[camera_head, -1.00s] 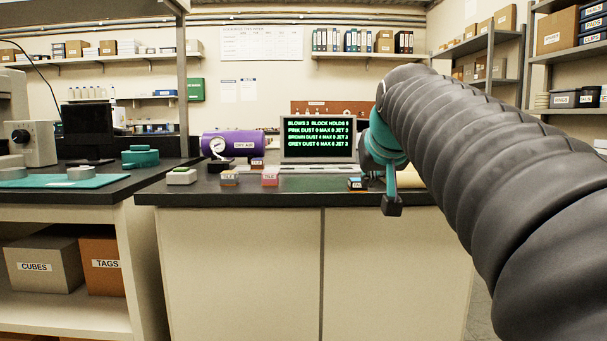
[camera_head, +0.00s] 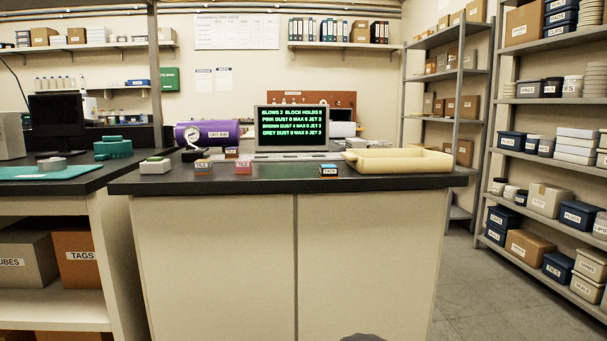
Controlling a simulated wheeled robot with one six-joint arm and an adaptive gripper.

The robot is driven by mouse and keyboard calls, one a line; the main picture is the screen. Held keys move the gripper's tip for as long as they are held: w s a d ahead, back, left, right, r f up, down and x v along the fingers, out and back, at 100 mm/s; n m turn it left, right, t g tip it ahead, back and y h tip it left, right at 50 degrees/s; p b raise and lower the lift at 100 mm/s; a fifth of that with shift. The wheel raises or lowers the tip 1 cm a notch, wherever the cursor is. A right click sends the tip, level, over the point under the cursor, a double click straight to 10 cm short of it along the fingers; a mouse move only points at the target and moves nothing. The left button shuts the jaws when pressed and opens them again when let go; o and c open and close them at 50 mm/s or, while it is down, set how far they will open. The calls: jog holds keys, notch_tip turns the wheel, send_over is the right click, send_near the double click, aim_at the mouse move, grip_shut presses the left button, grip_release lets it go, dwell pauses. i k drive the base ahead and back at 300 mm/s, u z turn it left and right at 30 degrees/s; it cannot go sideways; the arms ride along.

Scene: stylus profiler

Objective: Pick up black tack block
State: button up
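The black tack block (camera_head: 329,171) sits on the dark bench top (camera_head: 225,182) near its front edge, right of centre. It is small, dark and labelled TACK, with a little colour on its upper part. Nothing covers it from the front. My gripper is not in view. Only a dark rounded bit of what looks like my arm shows at the bottom edge, so whether the gripper is open or shut is hidden.
Left of the block stand small TILE blocks (camera_head: 243,167), (camera_head: 203,167) and a white-green device (camera_head: 155,165). Behind are a laptop-like screen (camera_head: 292,127) and a purple DRY AIR tank (camera_head: 212,134). A cream tray (camera_head: 398,168) lies to the right. Open floor shows at right.

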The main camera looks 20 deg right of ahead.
aim_at(325, 172)
jog(key=k, duration=1.25)
jog(key=z, duration=0.5)
jog(key=i, duration=0.65)
jog(key=z, duration=0.65)
jog(key=i, duration=0.9)
jog(key=u, duration=0.15)
